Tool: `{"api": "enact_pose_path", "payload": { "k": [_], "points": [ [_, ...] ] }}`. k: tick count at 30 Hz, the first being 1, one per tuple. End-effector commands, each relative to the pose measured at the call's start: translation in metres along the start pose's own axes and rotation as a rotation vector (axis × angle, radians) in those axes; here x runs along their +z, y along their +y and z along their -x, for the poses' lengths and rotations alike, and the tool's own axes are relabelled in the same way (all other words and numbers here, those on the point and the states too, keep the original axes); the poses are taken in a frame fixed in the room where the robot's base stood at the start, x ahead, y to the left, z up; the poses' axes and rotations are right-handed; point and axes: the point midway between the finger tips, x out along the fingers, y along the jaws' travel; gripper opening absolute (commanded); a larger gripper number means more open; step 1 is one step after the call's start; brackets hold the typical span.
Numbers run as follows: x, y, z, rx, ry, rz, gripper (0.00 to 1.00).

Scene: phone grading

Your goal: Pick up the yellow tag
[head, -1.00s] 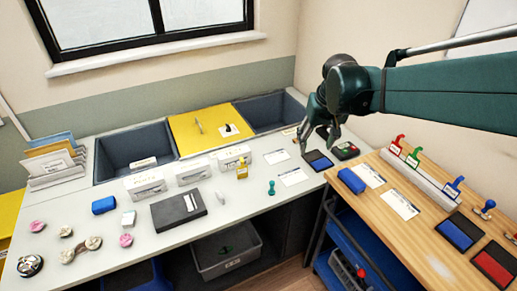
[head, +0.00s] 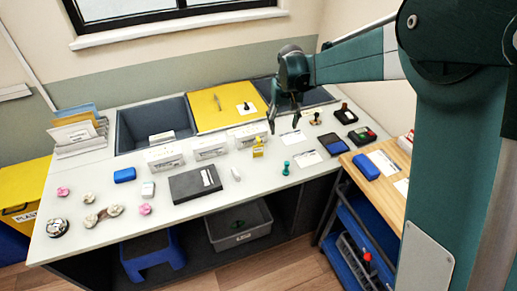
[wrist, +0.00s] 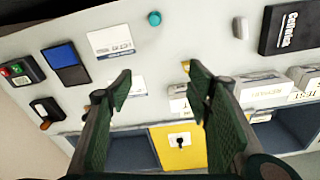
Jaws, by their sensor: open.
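The yellow tag (head: 258,147) stands on the white table in front of the rightmost white box, in the head view. In the wrist view only a small part of the yellow tag (wrist: 186,66) shows, beside the right finger, which hides the rest. My gripper (head: 286,117) is open and empty, above the table to the right of the tag and higher than it. In the wrist view my gripper (wrist: 161,82) shows its two green fingers well apart with nothing between them.
White boxes (head: 210,151) stand in a row left of the tag. A teal stamp (head: 286,168) stands in front, and white cards (head: 292,138) lie to the right. A dark box (head: 195,184) lies front left. Behind are a yellow panel (head: 205,116) and grey bins (head: 133,130).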

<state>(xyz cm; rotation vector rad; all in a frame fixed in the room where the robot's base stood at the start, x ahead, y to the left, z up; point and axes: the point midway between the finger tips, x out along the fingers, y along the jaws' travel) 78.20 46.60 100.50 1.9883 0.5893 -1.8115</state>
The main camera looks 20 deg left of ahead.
Motion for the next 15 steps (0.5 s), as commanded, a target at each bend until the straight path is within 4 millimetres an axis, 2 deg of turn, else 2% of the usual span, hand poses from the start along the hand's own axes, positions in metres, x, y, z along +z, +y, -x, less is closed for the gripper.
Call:
{"api": "enact_pose_path", "payload": {
  "k": [9, 15],
  "points": [
    [-0.034, -0.053, -0.052, -0.005, -0.054, 0.061, 0.5],
    [-0.045, -0.079, -0.079, -0.006, -0.08, 0.089, 0.5]
  ]
}}
